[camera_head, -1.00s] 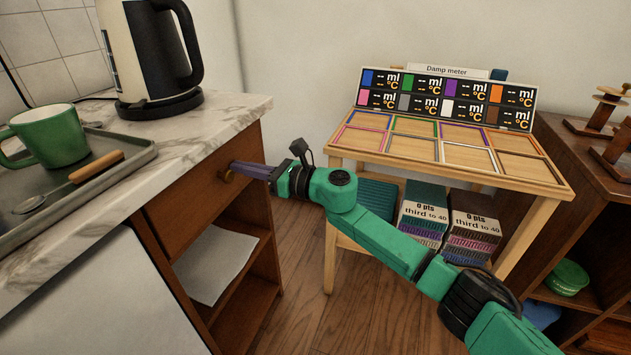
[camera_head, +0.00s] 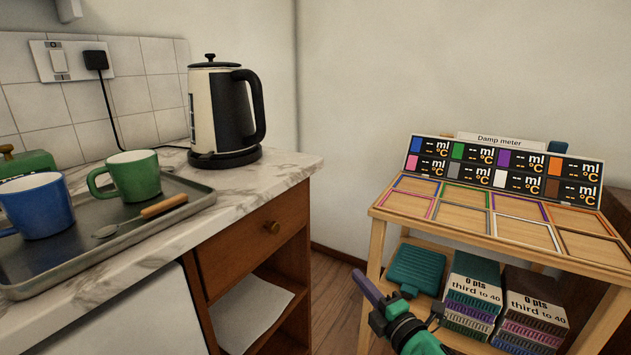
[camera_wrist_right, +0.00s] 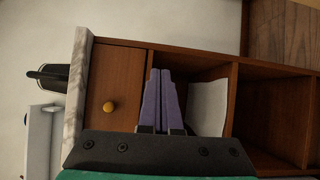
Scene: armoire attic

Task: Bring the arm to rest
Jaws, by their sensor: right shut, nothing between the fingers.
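My right gripper (camera_head: 368,288) has a green wrist and purple fingers, and it is at the lower middle of the head view. Its fingers are shut together with nothing between them. It is in the air to the right of the wooden drawer cabinet (camera_head: 218,262), apart from the drawer knob (camera_head: 272,227). In the right wrist view the purple fingers (camera_wrist_right: 161,100) point toward the cabinet, with the drawer front (camera_wrist_right: 118,75) and its knob (camera_wrist_right: 109,106) to their left. The drawer looks shut. My left gripper is not in view.
A marble counter (camera_head: 262,176) holds a kettle (camera_head: 222,112), a tray (camera_head: 190,206), a green mug (camera_head: 132,176) and a blue mug (camera_head: 40,206). A wooden table with a damp meter panel (camera_head: 500,168) stands at right, with boxes on its shelf. Floor shows between them.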

